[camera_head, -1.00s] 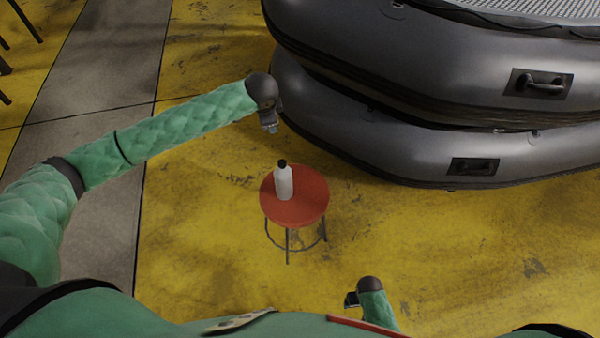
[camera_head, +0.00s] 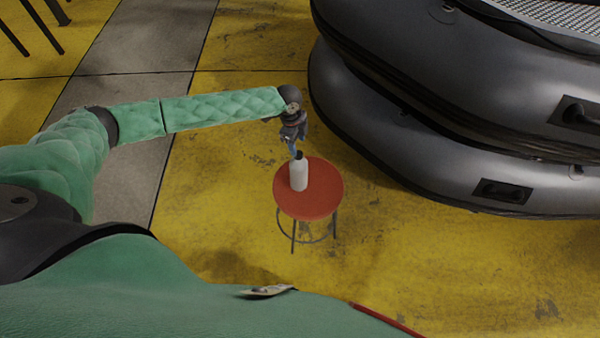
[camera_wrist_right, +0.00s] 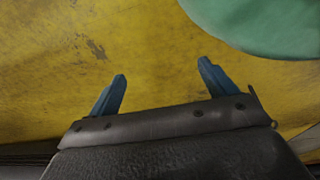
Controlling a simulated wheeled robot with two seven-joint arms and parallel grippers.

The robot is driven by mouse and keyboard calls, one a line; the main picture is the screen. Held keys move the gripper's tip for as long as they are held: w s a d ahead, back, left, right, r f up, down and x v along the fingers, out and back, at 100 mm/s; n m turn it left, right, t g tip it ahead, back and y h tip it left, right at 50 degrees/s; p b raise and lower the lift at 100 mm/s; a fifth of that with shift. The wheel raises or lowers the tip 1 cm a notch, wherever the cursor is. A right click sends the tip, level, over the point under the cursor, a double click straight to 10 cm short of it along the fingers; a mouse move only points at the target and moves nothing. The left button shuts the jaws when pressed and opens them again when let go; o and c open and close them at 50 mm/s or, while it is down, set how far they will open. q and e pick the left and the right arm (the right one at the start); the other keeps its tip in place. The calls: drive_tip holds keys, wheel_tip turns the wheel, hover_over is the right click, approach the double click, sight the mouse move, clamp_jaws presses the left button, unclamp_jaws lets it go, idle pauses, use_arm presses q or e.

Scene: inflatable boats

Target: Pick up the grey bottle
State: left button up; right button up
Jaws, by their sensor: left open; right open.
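The grey bottle (camera_head: 298,178) stands upright on a round red stool (camera_head: 325,195). It has a pale grey body and a dark cap. My left gripper (camera_head: 295,152) is open at the bottle's top, coming from above and behind it. Its fingers overlap the cap in the picture, and I cannot tell whether they touch it. My right gripper (camera_wrist_right: 163,88) shows in the right wrist view with its two blue fingers apart and nothing between them. It is out of the head view.
Stacked dark grey inflatable boats (camera_head: 400,140) stand behind and to the right of the stool. Dark thin legs (camera_head: 40,25) show at the top left. The yellow floor (camera_head: 450,260) right of the stool is clear.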

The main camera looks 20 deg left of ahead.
sight(298, 168)
use_arm(q)
drive_tip(key=shift+d+f+p, duration=0.15)
drive_tip(key=shift+f+p, duration=0.15)
drive_tip(key=shift+f, duration=0.25)
drive_tip(key=shift+d+f+p, duration=0.15)
drive_tip(key=shift+f+p, duration=0.1)
drive_tip(key=shift+f, duration=0.25)
drive_tip(key=shift+a+f+p, duration=0.15)
drive_tip(key=shift+f+p, duration=0.15)
drive_tip(key=shift+f, duration=0.1)
wheel_tip(298, 168, down, 4)
drive_tip(key=p, duration=0.2)
drive_tip(key=shift+w+p, duration=0.1)
drive_tip(key=shift+p, duration=0.25)
drive_tip(key=shift+f, duration=0.45)
clamp_jaws()
use_arm(e)
drive_tip(key=s+d+f, duration=0.1)
drive_tip(key=s+d, duration=0.1)
drive_tip(key=s, duration=0.8)
drive_tip(key=shift+s+f+g, duration=0.15)
drive_tip(key=shift+s+g, duration=0.05)
drive_tip(key=shift+g, duration=0.2)
